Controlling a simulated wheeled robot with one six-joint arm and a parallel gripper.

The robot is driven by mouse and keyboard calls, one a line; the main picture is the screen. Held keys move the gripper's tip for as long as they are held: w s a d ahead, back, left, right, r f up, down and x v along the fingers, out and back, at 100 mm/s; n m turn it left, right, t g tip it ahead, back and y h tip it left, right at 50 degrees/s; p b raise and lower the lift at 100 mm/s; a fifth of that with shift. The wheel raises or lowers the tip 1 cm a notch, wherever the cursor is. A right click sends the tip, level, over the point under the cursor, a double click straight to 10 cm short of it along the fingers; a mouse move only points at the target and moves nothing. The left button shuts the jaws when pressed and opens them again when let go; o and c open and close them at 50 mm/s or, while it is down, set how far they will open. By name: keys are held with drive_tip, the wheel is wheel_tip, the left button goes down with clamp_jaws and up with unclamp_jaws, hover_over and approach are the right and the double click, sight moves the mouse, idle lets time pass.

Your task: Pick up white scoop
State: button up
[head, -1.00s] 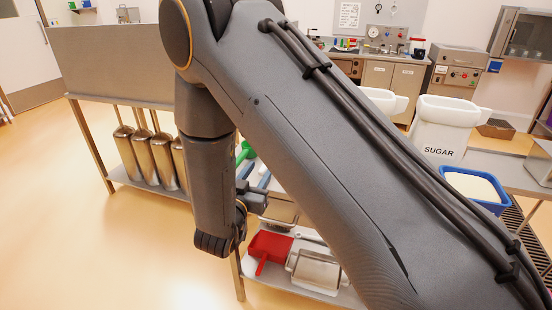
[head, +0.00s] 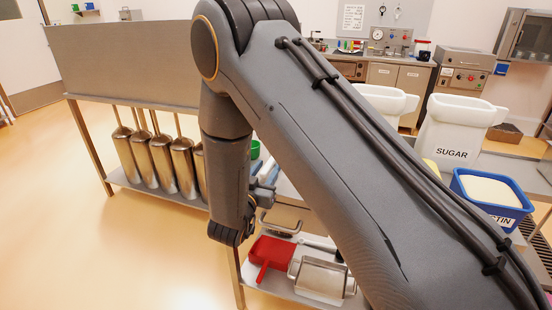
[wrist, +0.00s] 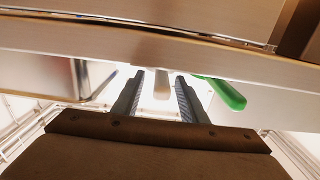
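In the wrist view my gripper (wrist: 158,92) is open, its two dark fingers apart. A pale, off-white handle end (wrist: 162,84) shows between the fingertips, apparently without contact; it may belong to the white scoop, whose body is hidden. A green handle (wrist: 226,95) lies just right of the right finger. In the head view my gripper (head: 266,194) is partly hidden by my own arm, beside the bench's left end. I cannot make out the white scoop there.
A metal edge (wrist: 80,42) crosses close above the fingers. Several tall metal vessels (head: 160,165) stand at left. A blue tub (head: 492,212) and white SUGAR bin (head: 452,140) are at right.

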sight(270, 161)
drive_tip(key=shift+p+x, duration=0.4)
drive_tip(key=shift+x, duration=1.4)
drive_tip(key=shift+a+r, duration=0.1)
drive_tip(key=shift+r, duration=0.05)
clamp_jaws()
drive_tip(key=shift+r, duration=0.15)
wheel_tip(270, 161, up, 10)
drive_tip(key=shift+f+b, duration=0.15)
drive_tip(key=shift+b, duration=0.7)
